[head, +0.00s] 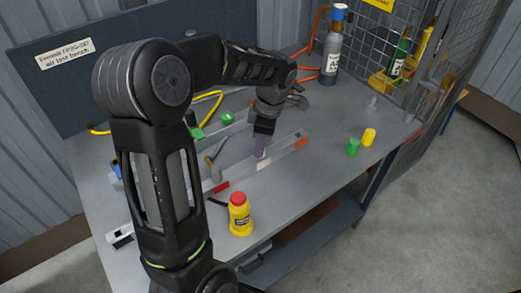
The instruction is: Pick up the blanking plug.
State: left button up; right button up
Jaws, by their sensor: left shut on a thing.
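My left gripper (261,141) reaches down over the middle of the bench. It is shut on a small purple piece (260,151), mostly hidden between the fingers. This looks like the blanking plug, but too little shows to be sure. The piece is at the grey rail-like holder (283,153) with red end parts. I cannot tell whether it touches the holder. My right gripper is not in view.
On the bench (305,195) stand a yellow bottle with a red cap (240,214), a green cylinder (353,147), a yellow cylinder (369,137) and a grey gas bottle (332,58). A mesh panel (375,45) bounds the back right. The front right is clear.

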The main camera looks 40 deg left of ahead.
pick_arm(q)
grip_shut()
jog(key=shift+r, duration=0.1)
jog(key=shift+r, duration=0.3)
notch_tip(320, 180, up, 9)
jog(key=shift+r+b, duration=0.15)
jog(key=shift+b, duration=0.15)
dwell(0.4)
